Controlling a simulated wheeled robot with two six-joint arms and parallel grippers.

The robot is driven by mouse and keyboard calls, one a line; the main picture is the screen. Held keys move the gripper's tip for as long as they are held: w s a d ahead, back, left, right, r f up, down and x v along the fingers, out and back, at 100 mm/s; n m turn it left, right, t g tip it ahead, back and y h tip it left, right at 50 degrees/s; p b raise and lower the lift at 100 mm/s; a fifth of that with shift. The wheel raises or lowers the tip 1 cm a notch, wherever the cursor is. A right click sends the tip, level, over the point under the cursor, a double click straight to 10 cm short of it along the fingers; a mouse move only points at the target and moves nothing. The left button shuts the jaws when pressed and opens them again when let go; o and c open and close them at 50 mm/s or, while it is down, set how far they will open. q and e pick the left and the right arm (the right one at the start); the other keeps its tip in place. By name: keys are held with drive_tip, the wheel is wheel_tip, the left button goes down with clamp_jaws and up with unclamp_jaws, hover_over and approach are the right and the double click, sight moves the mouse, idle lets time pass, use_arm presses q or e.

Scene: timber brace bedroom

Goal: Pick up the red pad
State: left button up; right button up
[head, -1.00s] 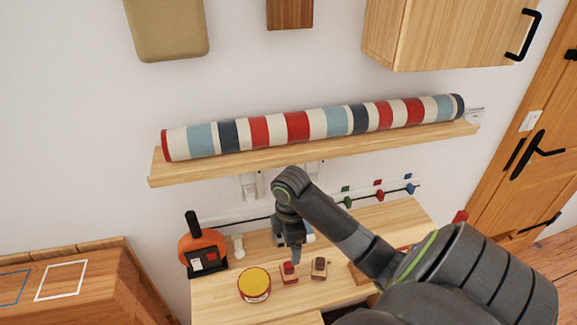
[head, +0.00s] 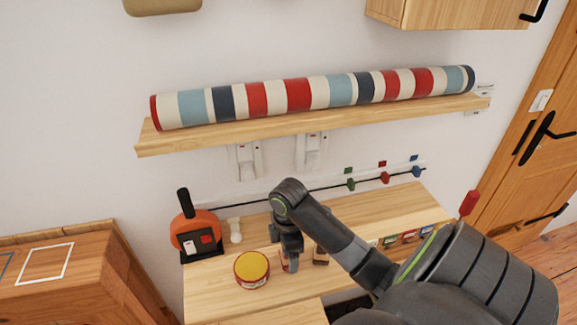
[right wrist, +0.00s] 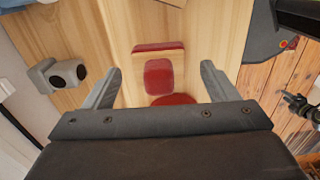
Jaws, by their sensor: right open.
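The red pad (right wrist: 158,78) shows in the right wrist view as a rounded red shape on a wooden block with a red edge. It lies between the two spread fingers of my right gripper (right wrist: 162,69), with clear gaps on both sides. In the head view my right gripper (head: 290,264) points down over the desk and hides much of the small red piece (head: 283,261). I cannot tell the exact height of the fingertips above it. A darker red rounded shape (right wrist: 173,100) sits nearer the palm. My left gripper is not in view.
An orange, black-handled item (head: 196,232) stands at the desk's left. A wall shelf (head: 300,127) with a striped roll (head: 300,95) is above.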

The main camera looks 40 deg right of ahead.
drive_tip(key=shift+f, duration=0.8)
drive_tip(key=shift+c, duration=0.3)
drive_tip(key=c, duration=1.1)
drive_tip(key=shift+o, duration=0.2)
drive_tip(key=shift+r, duration=0.15)
drive_tip(key=shift+w+r, duration=0.1)
drive_tip(key=shift+r, duration=0.15)
wheel_tip(320, 180, up, 4)
drive_tip(key=shift+d+r+p, duration=0.1)
drive_tip(key=shift+r+p, duration=0.1)
drive_tip(key=shift+p, duration=0.6)
wheel_tip(320, 180, up, 5)
drive_tip(key=p, duration=0.4)
drive_tip(key=shift+p, duration=0.35)
